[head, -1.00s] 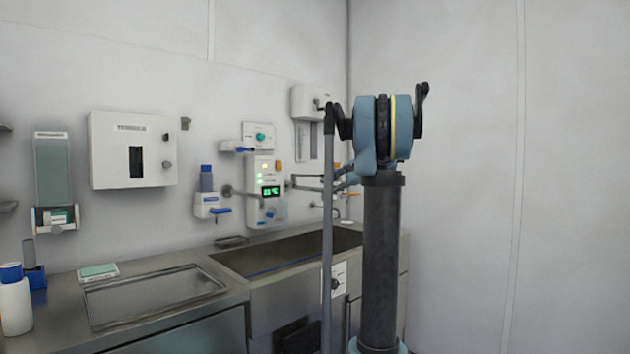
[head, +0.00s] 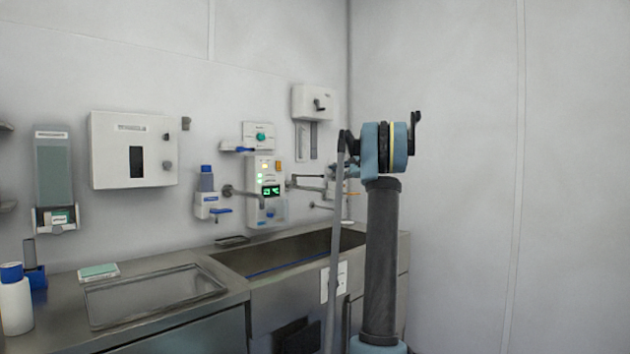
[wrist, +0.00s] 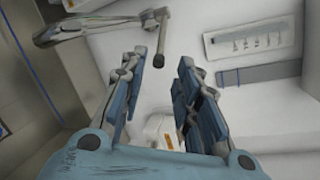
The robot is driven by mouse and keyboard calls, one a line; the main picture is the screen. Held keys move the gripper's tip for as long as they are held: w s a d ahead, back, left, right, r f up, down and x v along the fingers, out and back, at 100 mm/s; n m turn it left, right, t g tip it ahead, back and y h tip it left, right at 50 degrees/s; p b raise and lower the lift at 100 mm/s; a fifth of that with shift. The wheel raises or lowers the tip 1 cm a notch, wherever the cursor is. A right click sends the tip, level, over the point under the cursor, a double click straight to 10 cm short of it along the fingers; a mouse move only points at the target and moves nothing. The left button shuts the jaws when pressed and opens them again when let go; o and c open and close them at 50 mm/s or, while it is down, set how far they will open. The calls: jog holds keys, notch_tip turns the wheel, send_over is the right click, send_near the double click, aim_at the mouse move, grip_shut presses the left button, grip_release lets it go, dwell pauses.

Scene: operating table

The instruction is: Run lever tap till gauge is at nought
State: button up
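The lever tap (head: 308,188) is a thin grey arm reaching right from the wall unit above the sink. In the wrist view a grey jointed lever (wrist: 90,27) comes in from the upper left and ends in a dark, downward tip (wrist: 158,52). My gripper (wrist: 161,62) is open. The dark tip shows between its fingertips in the picture; I cannot tell whether it touches them. The gauge is probably the green-lit display (head: 271,191) on the white wall unit; its digits are too small to read surely. In the head view my arm partly hides the lever's right end.
A white crank box (head: 313,101) hangs above the lever. A white dispenser (head: 207,203) with a blue paddle is to the left. The wall on the right is bare.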

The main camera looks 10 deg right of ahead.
aim_at(320, 176)
jog(key=x, duration=1.1)
jog(key=shift+w+a, duration=0.1)
jog(key=shift+a, duration=0.05)
grip_shut()
